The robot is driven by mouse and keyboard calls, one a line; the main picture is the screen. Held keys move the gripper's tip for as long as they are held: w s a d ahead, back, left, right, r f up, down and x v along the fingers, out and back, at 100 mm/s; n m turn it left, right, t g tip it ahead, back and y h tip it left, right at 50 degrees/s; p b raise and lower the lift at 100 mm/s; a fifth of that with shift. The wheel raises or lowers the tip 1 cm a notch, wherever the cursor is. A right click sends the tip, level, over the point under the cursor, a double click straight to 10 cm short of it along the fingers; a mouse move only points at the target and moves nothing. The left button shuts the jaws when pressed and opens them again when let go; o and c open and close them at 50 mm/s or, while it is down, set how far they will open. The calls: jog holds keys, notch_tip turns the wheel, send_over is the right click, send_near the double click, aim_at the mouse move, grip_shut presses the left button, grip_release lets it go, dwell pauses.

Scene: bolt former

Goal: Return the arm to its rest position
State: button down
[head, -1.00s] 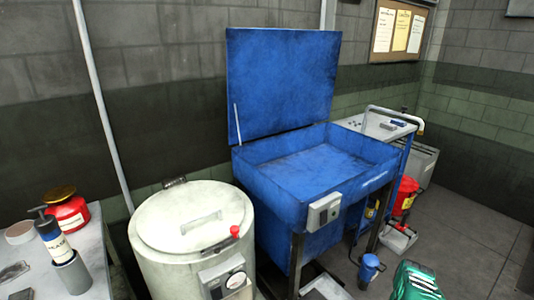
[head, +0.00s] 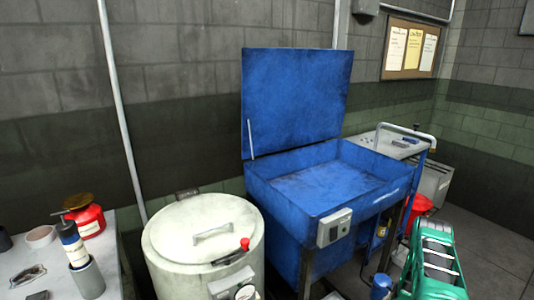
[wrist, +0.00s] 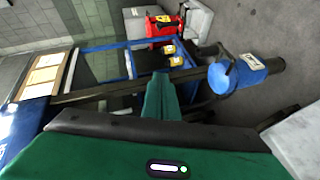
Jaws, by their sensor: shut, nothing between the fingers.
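My green arm (head: 437,262) shows at the lower right of the head view, in front of the floor to the right of the blue parts washer (head: 325,185). I cannot make out its fingers there. In the wrist view my gripper (wrist: 160,84) is shut, its green fingers together and with nothing between them. The gripper's wide green body fills the bottom of that view. Past the fingers are a blue cylindrical container (wrist: 238,72) to the right and a red container (wrist: 160,28) farther off.
A pale round drum (head: 200,240) stands left of the washer, whose lid is up. A grey bench (head: 55,265) at the far left holds a red can (head: 88,220) and a dark-topped bottle (head: 70,240). A cart (head: 385,142) stands behind the washer. Floor is open at right.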

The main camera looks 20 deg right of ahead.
jog(key=w+a+r+m+g+y, duration=0.1)
jog(key=w+r, duration=0.3)
jog(key=r, duration=0.6)
jog(key=w+a+r+m+g+y, duration=0.15)
jog(key=w+r, duration=0.25)
jog(key=r, duration=0.6)
jog(key=s+a+r+m+g+y, duration=0.1)
jog(key=s+a+r, duration=0.3)
jog(key=r, duration=0.5)
jog(key=s+a+r+m+g+y, duration=0.1)
jog(key=a+r+m+g+y, duration=0.1)
jog(key=a+r, duration=0.55)
jog(key=s+a+r+m+g+y, duration=0.2)
jog(key=s+a+r+m, duration=0.1)
jog(key=s+a+r, duration=1.1)
jog(key=s+a+r+m+g+y, duration=0.1)
jog(key=s+a+y, duration=0.1)
jog(key=s+a, duration=0.6)
jog(key=s+a+r+m+g+y, duration=0.1)
jog(key=s+a+r+m+y, duration=0.1)
jog(key=s+a, duration=0.6)
jog(key=s, duration=0.6)
jog(key=shift+s+a+g, duration=0.2)
jog(key=shift+s+g, duration=0.15)
